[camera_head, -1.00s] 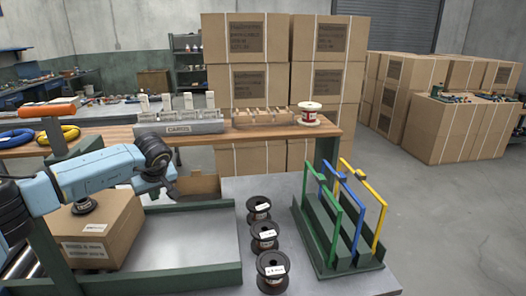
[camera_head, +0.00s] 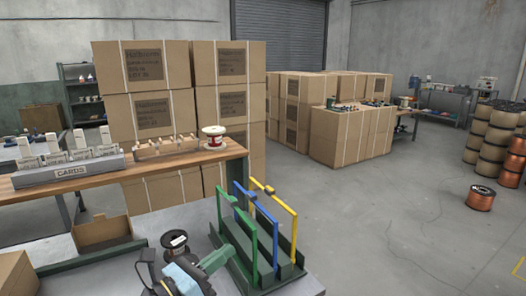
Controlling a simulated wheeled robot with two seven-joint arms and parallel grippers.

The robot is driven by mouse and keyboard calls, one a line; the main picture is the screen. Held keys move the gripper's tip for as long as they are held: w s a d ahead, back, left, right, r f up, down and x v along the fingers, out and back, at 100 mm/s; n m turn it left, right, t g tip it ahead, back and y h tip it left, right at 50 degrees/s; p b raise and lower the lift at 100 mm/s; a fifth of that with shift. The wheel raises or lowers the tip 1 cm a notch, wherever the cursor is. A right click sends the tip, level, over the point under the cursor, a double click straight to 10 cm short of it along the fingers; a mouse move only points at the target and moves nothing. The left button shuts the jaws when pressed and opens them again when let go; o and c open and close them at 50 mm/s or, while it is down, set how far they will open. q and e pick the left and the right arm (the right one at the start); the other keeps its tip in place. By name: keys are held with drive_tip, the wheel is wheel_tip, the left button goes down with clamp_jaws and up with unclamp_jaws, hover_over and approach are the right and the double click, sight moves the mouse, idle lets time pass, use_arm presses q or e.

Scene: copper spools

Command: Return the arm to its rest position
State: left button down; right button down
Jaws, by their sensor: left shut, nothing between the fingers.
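My left arm shows at the bottom edge, with its blue link and dark joints partly cut off. My left gripper (camera_head: 197,274) is dark, shut and holds nothing; it is low in front of the green rack's left side. A black spool with a white label (camera_head: 175,241) stands on the grey table just behind my arm. Any other black spools there are hidden by my arm or out of frame. The rack (camera_head: 262,250) has green, blue and yellow upright frames. My right gripper is not in view.
A wooden shelf (camera_head: 110,176) carries a CARDS holder (camera_head: 70,170) and a red-and-white spool (camera_head: 214,137). An open carton (camera_head: 103,232) lies below it. Cartons are stacked behind. A copper spool (camera_head: 481,198) stands on the floor at right, where much floor is clear.

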use_arm(q)
drive_tip(key=s+a+f+n+y, duration=0.5)
drive_tip(key=n+y, duration=0.3)
drive_tip(key=n, duration=0.7)
drive_tip(key=s+a+f+n+y, duration=0.3)
drive_tip(key=a+f+n+y, duration=0.35)
drive_tip(key=n, duration=0.75)
drive_tip(key=s+a+f+n+g, duration=0.1)
drive_tip(key=s+f+n+g, duration=0.4)
drive_tip(key=s, duration=0.5)
drive_tip(key=s+a+f+n+g, duration=0.1)
drive_tip(key=s+f+n+g, duration=0.45)
drive_tip(key=s, duration=0.45)
wheel_tip(320, 180, down, 25)
drive_tip(key=s+g, duration=0.1)
drive_tip(key=s, duration=0.2)
drive_tip(key=s+a+f+g, duration=0.1)
drive_tip(key=s+a+f, duration=0.2)
drive_tip(key=s+f, duration=1)
drive_tip(key=shift+s+f+m, duration=0.2)
drive_tip(key=shift+s+m, duration=0.15)
drive_tip(key=shift+s, duration=0.9)
